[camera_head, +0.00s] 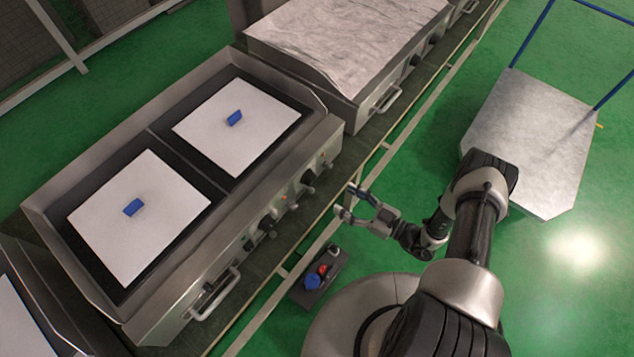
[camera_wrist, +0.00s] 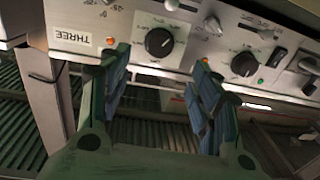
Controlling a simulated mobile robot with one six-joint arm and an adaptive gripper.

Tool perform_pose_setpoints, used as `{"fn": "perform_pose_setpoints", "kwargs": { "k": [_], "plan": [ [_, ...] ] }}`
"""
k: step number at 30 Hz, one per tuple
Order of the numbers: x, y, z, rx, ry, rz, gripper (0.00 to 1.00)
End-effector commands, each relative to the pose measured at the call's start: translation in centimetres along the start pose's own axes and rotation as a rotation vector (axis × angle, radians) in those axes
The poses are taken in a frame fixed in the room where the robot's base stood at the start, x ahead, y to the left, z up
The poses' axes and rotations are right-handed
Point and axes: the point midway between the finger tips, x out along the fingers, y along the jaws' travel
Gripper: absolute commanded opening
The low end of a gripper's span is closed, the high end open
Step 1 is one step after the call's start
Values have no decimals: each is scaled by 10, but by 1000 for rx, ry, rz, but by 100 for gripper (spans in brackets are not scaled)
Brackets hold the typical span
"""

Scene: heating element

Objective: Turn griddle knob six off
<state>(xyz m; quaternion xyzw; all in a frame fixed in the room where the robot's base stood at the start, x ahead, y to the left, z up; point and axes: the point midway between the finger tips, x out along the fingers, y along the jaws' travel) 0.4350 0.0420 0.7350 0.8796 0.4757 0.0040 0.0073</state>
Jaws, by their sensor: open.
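The griddle (camera_head: 178,190) stands at the left in the head view, with a steel front panel carrying black knobs, among them a right one (camera_head: 308,178) and a lower one (camera_head: 267,222). In the wrist view a left black knob (camera_wrist: 159,42) and a right black knob (camera_wrist: 244,64) sit on the panel, each with a white pointer mark. I cannot read a number six on either. My gripper (camera_head: 347,201) is open and empty in front of the panel. In the wrist view its fingers (camera_wrist: 162,58) spread below and either side of the left knob, apparently not touching it.
White sheets (camera_head: 138,217) with blue blocks (camera_head: 134,207) lie on the griddle. A bar handle (camera_head: 216,295) juts from its front. A rail (camera_head: 335,208) runs along the front. A cart (camera_head: 535,130) stands at right.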

Motion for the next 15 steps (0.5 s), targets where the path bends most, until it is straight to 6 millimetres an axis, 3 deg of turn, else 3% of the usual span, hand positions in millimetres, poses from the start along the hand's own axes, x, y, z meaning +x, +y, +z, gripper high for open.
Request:
{"fn": "perform_pose_setpoints", "kwargs": {
  "k": [9, 15],
  "plan": [
    [71, -2, 1, -2, 1, -7, 58],
    [101, -1, 0, -3, 0, -4, 58]
  ]
}}
